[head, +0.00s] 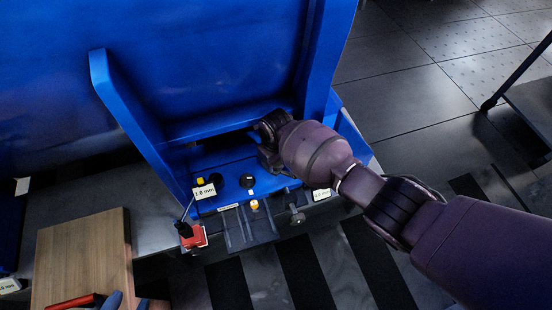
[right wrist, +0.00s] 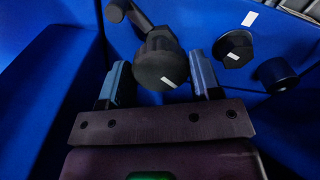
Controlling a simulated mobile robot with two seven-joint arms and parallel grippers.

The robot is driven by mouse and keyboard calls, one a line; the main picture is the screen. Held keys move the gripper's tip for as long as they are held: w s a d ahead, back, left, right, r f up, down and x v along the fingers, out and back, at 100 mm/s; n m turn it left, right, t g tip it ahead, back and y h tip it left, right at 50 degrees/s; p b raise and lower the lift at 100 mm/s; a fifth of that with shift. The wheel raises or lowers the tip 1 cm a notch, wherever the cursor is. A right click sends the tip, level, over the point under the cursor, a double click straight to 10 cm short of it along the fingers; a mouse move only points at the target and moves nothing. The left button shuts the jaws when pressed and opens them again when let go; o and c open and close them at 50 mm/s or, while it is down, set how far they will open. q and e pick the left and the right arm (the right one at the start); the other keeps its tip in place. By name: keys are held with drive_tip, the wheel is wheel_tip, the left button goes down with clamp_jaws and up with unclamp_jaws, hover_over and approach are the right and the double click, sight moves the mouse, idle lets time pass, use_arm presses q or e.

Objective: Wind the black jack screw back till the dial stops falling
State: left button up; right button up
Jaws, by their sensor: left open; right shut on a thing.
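In the right wrist view, a black ribbed knob (right wrist: 160,62) with a white index mark, which I take for the black jack screw, sits between the two blue-padded fingers of my right gripper (right wrist: 158,80). The gripper is shut on it. In the head view my right gripper (head: 268,142) is at the blue frame's lower ledge, and hides the knob. A small white readout reading about 1.8 mm (head: 204,191) stands left of it, by a rod rising from a red base (head: 194,237). A second readout (head: 321,194) is hard to read. My left gripper is out of view.
Another black knob with a white mark (head: 247,181) is on the ledge, also seen in the right wrist view (right wrist: 237,48). A plain black knob (right wrist: 277,75) is beside it. Blue upright walls flank the ledge. A wooden board (head: 82,255) lies at lower left.

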drive_tip(key=n, duration=1.2)
drive_tip(key=shift+w+n, duration=0.15)
drive_tip(key=shift+n, duration=0.15)
idle(0.4)
drive_tip(key=o, duration=0.9)
